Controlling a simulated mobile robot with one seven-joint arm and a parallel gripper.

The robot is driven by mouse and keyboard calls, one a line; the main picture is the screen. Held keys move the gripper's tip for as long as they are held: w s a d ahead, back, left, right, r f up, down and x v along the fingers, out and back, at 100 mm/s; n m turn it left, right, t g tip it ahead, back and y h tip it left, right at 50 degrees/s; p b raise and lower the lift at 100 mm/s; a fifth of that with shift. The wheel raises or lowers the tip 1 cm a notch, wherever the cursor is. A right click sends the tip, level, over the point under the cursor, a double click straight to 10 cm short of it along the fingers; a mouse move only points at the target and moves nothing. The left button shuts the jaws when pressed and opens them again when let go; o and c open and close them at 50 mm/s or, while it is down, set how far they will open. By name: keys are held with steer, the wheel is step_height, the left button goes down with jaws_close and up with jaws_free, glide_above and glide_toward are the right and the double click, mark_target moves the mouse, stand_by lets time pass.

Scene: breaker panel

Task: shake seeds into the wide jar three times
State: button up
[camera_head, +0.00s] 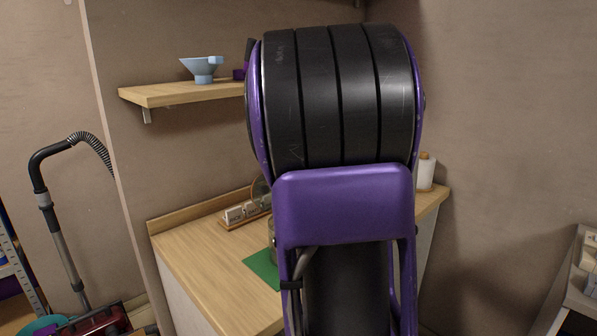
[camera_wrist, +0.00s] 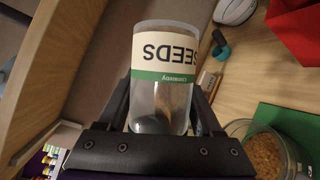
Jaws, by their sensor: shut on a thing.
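A clear cylindrical container with a white and green label reading SEEDS (camera_wrist: 165,52) is held between the fingers of my gripper (camera_wrist: 160,108) in the wrist view. The label appears upside down there. A brownish mass shows through its clear wall. A wide glass jar (camera_wrist: 290,150) with brown grains inside stands at the lower right, apart from the held container. It is partly cut off by the frame edge. In the head view my arm hides the gripper and the container; only a sliver of a glass jar (camera_head: 272,240) shows beside the arm.
A green mat (camera_head: 263,268) lies on the wooden counter (camera_head: 195,260). Small labelled blocks (camera_head: 240,211) stand at the counter's back. A blue funnel (camera_head: 202,68) sits on the wall shelf (camera_head: 170,94). The counter's left front is clear.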

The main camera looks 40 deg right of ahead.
steer(key=m+y+p, duration=0.1)
steer(key=p, duration=0.2)
steer(key=r+m+g+p, duration=0.1)
steer(key=m+p, duration=0.1)
steer(key=p, duration=0.1)
steer(key=shift+r+m+g+y, duration=0.25)
steer(key=shift+m+g+y, duration=0.05)
steer(key=shift+y, duration=0.1)
steer(key=shift+r+m+g+y+p, duration=0.3)
steer(key=shift+r+m+y, duration=0.2)
steer(key=shift+m+y, duration=0.5)
steer(key=shift+r+m+g+y+p, duration=0.25)
steer(key=shift+r+m+y, duration=0.35)
steer(key=shift+m, duration=0.7)
steer(key=shift+f, duration=0.1)
